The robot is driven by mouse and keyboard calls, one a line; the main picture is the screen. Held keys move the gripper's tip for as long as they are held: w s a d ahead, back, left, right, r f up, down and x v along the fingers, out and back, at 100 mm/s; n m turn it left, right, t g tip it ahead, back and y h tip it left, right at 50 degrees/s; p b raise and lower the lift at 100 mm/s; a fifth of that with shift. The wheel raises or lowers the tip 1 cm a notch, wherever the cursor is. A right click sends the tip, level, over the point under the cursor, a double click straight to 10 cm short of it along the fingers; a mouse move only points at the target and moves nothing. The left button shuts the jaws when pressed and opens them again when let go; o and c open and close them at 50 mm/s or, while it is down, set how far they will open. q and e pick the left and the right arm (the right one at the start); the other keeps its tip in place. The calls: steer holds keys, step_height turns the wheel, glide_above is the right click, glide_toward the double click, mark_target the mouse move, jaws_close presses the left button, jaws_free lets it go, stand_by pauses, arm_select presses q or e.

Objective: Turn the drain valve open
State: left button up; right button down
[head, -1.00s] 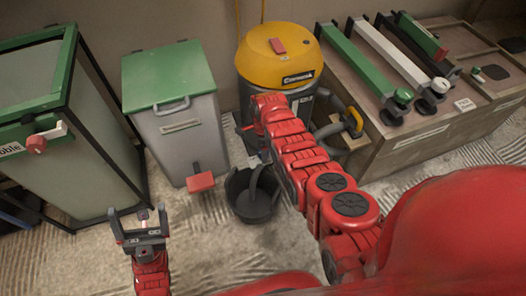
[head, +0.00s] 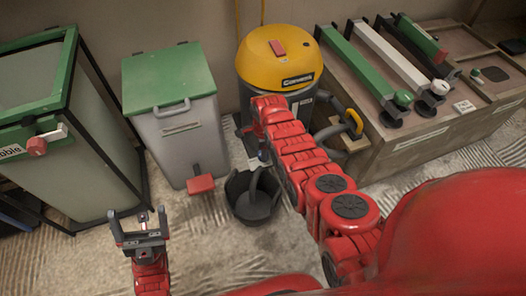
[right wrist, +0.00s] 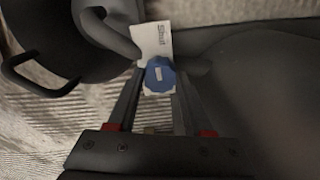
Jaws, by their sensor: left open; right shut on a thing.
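The drain valve has a blue knob (right wrist: 159,76) with a pale mark on top, seen in the right wrist view. A white card reading "Shut" (right wrist: 151,40) is beside it. My right gripper (right wrist: 156,90) is shut on the blue knob, one finger on each side. In the head view my right arm mostly hides the valve, low on the grey vacuum with the yellow lid (head: 279,60). My left gripper (head: 138,227) is open and empty above the floor, at the lower left.
A grey bin with a green lid (head: 168,75) and red pedal (head: 200,185) stands further left. A green-framed cabinet (head: 72,110) is far left. A wooden bench (head: 405,150) stands right.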

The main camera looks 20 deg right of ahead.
steer(key=n, duration=0.2)
steer(key=shift+r+n, duration=0.1)
steer(key=shift+n, duration=0.2)
steer(key=shift+n+p, duration=0.3)
steer(key=shift+n, duration=0.7)
steer(key=n, duration=0.9)
steer(key=shift+n, duration=1.9)
steer(key=shift+c, duration=1.5)
jaws_free()
